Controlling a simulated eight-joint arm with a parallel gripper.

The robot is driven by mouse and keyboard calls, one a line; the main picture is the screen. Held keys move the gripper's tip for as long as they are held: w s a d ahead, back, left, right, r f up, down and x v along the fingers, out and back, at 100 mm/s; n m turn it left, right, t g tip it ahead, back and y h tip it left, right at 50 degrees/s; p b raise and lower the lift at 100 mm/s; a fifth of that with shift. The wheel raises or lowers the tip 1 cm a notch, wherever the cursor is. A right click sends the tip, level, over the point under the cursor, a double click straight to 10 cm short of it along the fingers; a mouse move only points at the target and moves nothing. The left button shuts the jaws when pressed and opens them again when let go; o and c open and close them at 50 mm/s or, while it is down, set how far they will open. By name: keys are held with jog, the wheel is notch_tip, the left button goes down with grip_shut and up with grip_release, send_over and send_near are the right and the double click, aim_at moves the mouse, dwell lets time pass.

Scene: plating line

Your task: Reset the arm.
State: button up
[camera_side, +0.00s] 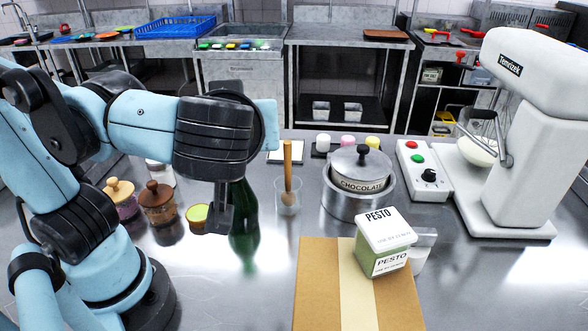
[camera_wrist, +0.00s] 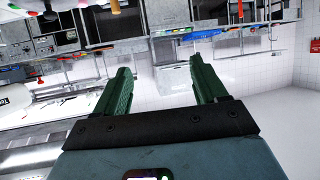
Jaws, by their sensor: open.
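My gripper (camera_wrist: 161,68) shows in the wrist view with its two dark green fingers spread wide apart and nothing between them. It is open and points across the room. In the side view my arm reaches in from the left, and its wrist is raised above the counter.
A pesto container (camera_side: 386,240) sits on a cardboard box (camera_side: 318,285) at the front. A chocolate pot (camera_side: 360,180), a glass with a wooden tool (camera_side: 288,195), lidded jars (camera_side: 158,203), a button panel (camera_side: 425,172) and a white mixer (camera_side: 530,130) stand on the steel counter (camera_side: 500,285).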

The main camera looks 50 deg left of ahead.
jog(key=shift+r, duration=2.5)
jog(key=w+a+f, duration=0.1)
jog(key=a+f, duration=0.2)
jog(key=f, duration=0.9)
jog(key=shift+f, duration=0.3)
jog(key=shift+w+a, duration=0.1)
